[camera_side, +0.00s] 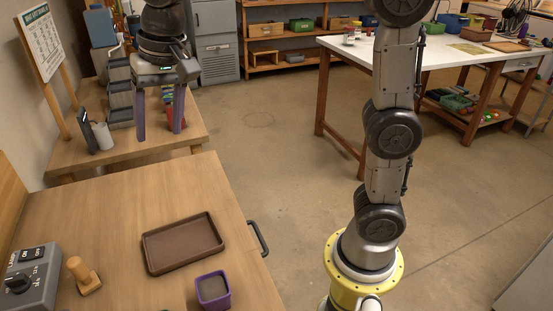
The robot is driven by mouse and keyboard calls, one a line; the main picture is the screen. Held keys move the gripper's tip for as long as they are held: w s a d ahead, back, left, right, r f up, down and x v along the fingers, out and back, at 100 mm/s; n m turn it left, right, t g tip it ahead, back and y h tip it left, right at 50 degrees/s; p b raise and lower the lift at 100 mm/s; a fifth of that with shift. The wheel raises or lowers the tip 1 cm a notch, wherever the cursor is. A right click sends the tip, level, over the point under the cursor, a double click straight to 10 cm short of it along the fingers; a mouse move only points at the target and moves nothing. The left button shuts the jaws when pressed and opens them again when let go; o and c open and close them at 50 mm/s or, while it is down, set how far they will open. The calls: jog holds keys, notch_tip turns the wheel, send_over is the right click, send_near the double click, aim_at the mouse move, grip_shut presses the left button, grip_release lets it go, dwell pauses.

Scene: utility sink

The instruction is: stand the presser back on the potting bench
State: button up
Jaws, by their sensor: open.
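The wooden presser (83,277), a small light-brown piece with a rounded knob and a flat base, is on the potting bench (115,210) at the lower left. Its knob points up and to the left in the picture; I cannot tell if it stands upright or is tilted. My gripper (160,134) is open with its two purple fingers pointing down. It hangs well behind and above the presser, with nothing visible between the fingers.
A brown tray (183,243) and a purple pot (213,291) sit right of the presser. A grey switch box (32,277) stands left of it. Behind, a smaller wooden table (65,152) holds dark bins and cups. Bare bench lies behind the tray.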

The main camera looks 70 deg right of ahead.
jog(key=s+d+f+n+t, duration=0.1)
jog(key=s+d+f+n, duration=0.2)
jog(key=s, duration=0.8)
jog(key=s+d+f+n+t, duration=0.1)
jog(key=s+d+f, duration=0.4)
jog(key=s, duration=0.5)
jog(key=shift+s+d+f+n+t+h, duration=0.4)
jog(key=shift+d+n, duration=0.5)
